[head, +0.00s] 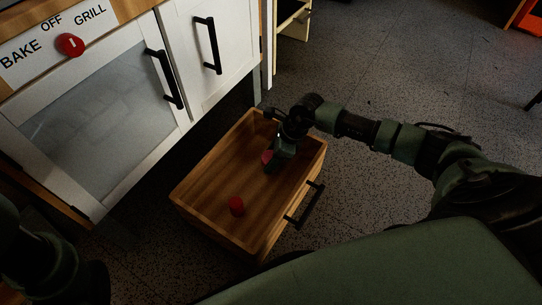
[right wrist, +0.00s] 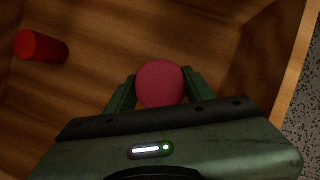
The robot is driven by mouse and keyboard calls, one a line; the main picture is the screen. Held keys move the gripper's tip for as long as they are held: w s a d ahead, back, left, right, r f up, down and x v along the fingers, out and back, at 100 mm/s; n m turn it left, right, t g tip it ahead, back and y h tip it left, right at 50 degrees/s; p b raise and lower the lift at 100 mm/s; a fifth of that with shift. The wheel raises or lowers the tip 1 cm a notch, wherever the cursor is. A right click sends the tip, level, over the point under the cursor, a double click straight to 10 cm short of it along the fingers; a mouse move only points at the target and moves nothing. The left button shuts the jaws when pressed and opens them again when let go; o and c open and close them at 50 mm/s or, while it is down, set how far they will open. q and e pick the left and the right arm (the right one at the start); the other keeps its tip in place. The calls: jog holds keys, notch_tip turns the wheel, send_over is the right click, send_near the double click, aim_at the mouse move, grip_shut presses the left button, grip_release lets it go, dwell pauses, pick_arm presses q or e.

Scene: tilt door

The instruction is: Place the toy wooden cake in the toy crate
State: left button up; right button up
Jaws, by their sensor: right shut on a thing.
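The toy crate (head: 186,209) is an open wooden box with a black bar handle, standing on the floor below the toy oven. My right gripper (head: 268,163) is inside the crate's outline, toward its right side. It is shut on a round, pinkish-red piece, which looks like the toy wooden cake (right wrist: 160,83); in the head view the cake (head: 266,156) is partly hidden by the gripper. Wooden crate boards show behind it in the right wrist view; whether it touches them I cannot tell. My left arm shows at the lower left, but its gripper is not visible.
A red cylinder (head: 236,206) lies in the crate and shows in the right wrist view (right wrist: 40,47). The white toy oven (head: 105,105), with black handles and a red knob (head: 70,45), stands behind. Speckled floor (head: 400,85) is open to the right.

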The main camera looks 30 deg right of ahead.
jog(key=shift+f, duration=0.25)
dwell(0.3)
jog(key=o, duration=1.5)
jog(key=shift+o, duration=0.3)
jog(key=shift+o, duration=1.2)
jog(key=p+v, duration=0.5)
jog(key=v, duration=0.2)
jog(key=shift+r, duration=0.35)
jog(key=shift+s+d, duration=0.1)
